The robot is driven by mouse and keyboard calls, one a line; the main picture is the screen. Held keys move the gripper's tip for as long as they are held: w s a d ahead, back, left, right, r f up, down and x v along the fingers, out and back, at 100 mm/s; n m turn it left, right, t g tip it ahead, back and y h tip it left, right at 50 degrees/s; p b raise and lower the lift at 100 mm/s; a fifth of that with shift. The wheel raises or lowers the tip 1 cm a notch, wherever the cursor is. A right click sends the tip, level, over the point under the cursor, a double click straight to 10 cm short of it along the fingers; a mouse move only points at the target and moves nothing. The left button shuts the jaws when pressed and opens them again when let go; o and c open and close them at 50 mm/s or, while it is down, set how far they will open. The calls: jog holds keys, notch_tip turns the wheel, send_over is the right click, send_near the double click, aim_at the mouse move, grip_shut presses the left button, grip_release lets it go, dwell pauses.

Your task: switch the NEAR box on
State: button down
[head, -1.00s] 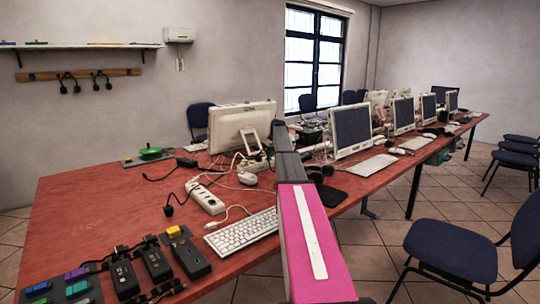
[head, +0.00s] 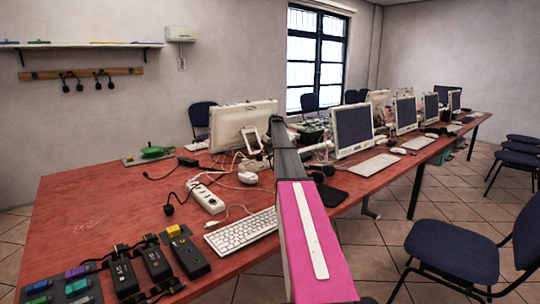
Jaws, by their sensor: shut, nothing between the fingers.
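A white power strip (head: 206,197) with a row of sockets lies on the red table, left of the keyboard. A second pale strip (head: 252,164) lies farther back, partly behind my arm and among cables. I cannot read a label marking either as the near box, and the state of any switch is too small to tell. My arm, with a pink link and dark links beyond it, reaches forward over the table's right edge. I cannot make out its gripper or fingers.
Black adapters (head: 188,256) and a block with coloured pieces (head: 62,287) fill the near left corner. A keyboard (head: 242,232), a mouse (head: 247,178) and monitors (head: 352,132) stand along the table. A blue chair (head: 452,250) stands at right.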

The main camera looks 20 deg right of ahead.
jog(key=w+d+v, duration=0.1)
jog(key=v, duration=1.1)
jog(key=shift+d, duration=0.2)
jog(key=shift+f, duration=0.1)
jog(key=shift+s+a+r+t+h, duration=0.1)
jog(key=shift+s+a+t+h, duration=0.05)
jog(key=shift+a+h, duration=0.3)
jog(key=shift+s+a+r+t+h, duration=0.15)
jog(key=shift+a+h, duration=0.1)
jog(key=shift+a, duration=0.35)
jog(key=shift+f, duration=0.1)
jog(key=x, duration=1.2)
jog(key=shift+s+d+f, duration=0.25)
jog(key=shift+d+f, duration=0.15)
jog(key=shift+f, duration=0.55)
